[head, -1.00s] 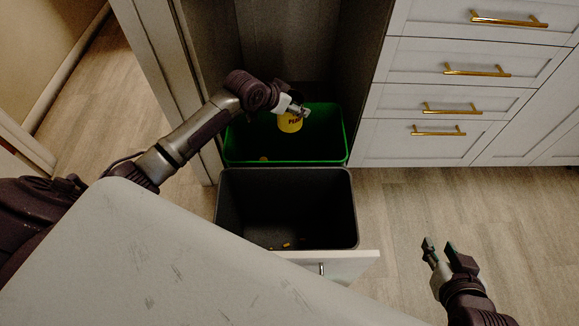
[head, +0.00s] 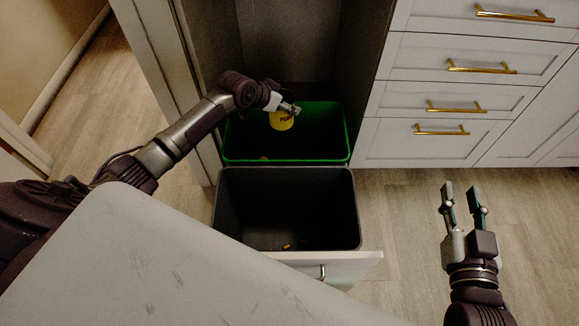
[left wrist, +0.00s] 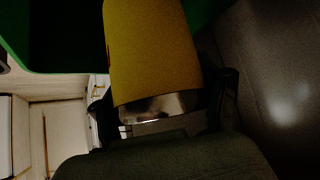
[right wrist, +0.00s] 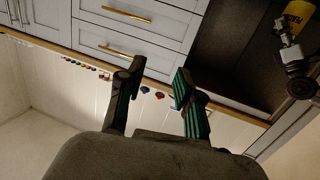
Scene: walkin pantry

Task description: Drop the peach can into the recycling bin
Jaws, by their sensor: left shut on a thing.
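The yellow peach can (head: 282,120) is held by my left gripper (head: 290,108) over the green bin (head: 345,135) in the head view. In the left wrist view the can (left wrist: 152,50) sits between the fingers of my left gripper (left wrist: 165,112), its metal end towards the camera. The can also shows at the top right of the right wrist view (right wrist: 297,20). My right gripper (head: 461,196) is open and empty over the floor at the right; its two fingers show apart in the right wrist view (right wrist: 155,88).
A dark grey bin (head: 355,215) stands in front of the green bin, both in a pulled-out drawer (head: 345,265). Small bits lie in both bins. A pale counter (head: 150,270) fills the lower left. White drawers with brass handles (head: 482,67) stand at the right. Floor is clear at right.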

